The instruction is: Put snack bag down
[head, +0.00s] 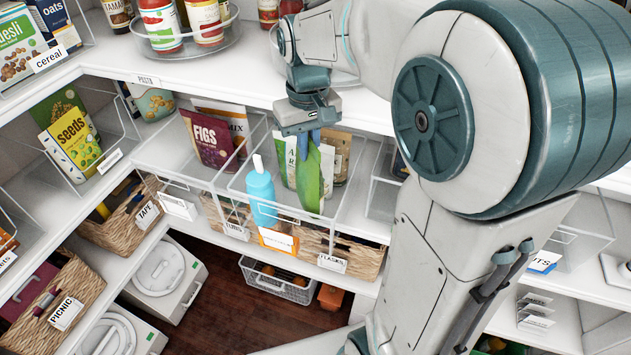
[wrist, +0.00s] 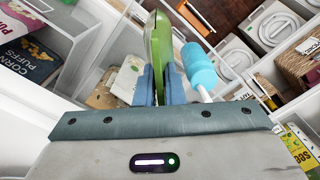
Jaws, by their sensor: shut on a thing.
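My gripper (head: 309,133) is shut on a green snack bag (head: 312,178). The bag hangs upright below the fingers, over a clear bin (head: 238,180) on the middle shelf. In the wrist view the bag (wrist: 158,45) is seen edge-on between the blue fingers (wrist: 155,85). A light blue bottle (head: 261,190) stands just left of the bag in the head view, and close beside it in the wrist view (wrist: 200,70). Other bags (head: 340,155) stand in the bin behind the held bag. I cannot tell whether the held bag touches the bin floor.
A clear bin at left holds a figs bag (head: 208,140). Another at far left holds a seeds bag (head: 72,145). Woven baskets (head: 340,255) sit on the lower shelf. A turntable with jars (head: 185,30) stands on the shelf above, whose edge is near my gripper.

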